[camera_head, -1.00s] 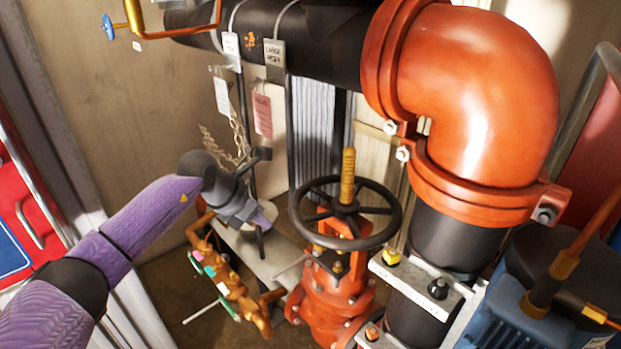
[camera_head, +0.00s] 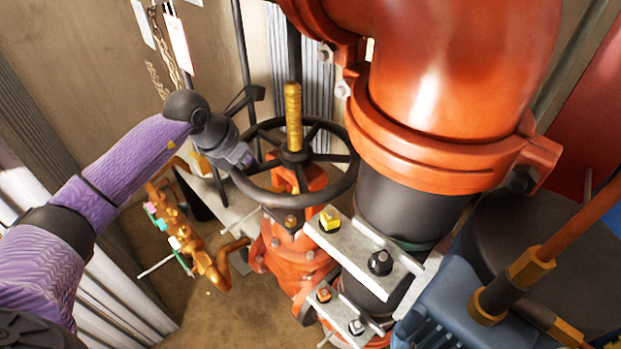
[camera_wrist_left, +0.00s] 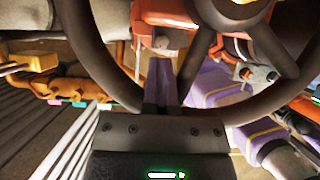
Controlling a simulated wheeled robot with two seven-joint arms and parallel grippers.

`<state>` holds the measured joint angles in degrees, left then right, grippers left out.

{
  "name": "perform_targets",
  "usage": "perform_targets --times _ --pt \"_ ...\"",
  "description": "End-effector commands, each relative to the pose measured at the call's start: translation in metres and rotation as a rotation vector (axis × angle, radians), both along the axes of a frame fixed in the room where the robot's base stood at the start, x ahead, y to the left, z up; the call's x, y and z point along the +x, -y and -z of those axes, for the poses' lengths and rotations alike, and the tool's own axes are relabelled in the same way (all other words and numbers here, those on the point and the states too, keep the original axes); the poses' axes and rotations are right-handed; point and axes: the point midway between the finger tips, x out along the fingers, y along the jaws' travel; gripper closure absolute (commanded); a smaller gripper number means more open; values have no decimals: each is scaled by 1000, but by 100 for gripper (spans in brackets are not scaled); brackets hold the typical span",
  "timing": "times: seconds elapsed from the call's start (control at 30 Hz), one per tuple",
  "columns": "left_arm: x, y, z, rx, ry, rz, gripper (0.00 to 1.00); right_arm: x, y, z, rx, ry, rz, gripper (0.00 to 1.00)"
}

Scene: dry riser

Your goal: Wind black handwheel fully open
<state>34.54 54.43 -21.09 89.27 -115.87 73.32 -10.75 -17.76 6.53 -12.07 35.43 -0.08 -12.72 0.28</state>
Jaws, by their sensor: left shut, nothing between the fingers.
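The black spoked handwheel (camera_head: 296,157) sits on a red valve (camera_head: 295,262), with a brass-coloured threaded stem (camera_head: 293,115) standing up through its hub. My left gripper (camera_head: 247,159) is at the left side of the wheel's rim, its shut purple fingers pointing toward the wheel. In the left wrist view, the shut fingers (camera_wrist_left: 161,75) reach across the line of the rim into the gap between spokes, and the handwheel (camera_wrist_left: 262,45) fills the upper right. I cannot tell whether the fingers touch the rim. My right gripper is not in view.
A big red pipe elbow (camera_head: 450,70) and its flange stand close to the wheel's right. Brass pipework (camera_head: 180,230) is below my left arm. A grey bracket (camera_head: 365,250) and a blue machine (camera_head: 470,300) are at the lower right. Tags (camera_head: 179,42) hang at upper left.

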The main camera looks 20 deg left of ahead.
Motion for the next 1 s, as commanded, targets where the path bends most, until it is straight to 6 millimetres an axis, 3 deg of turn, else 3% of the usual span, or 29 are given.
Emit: perform_targets --times 0.03,0.27,0.6,1.0 --pt "-9 11 -10 -5 -5 11 100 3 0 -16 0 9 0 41" --pt "-30 59 -9 -12 -4 12 100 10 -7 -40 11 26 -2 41" --pt "-17 123 -4 -12 -1 10 100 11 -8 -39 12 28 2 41" --pt "-5 134 -4 -9 -3 5 100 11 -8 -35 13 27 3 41"
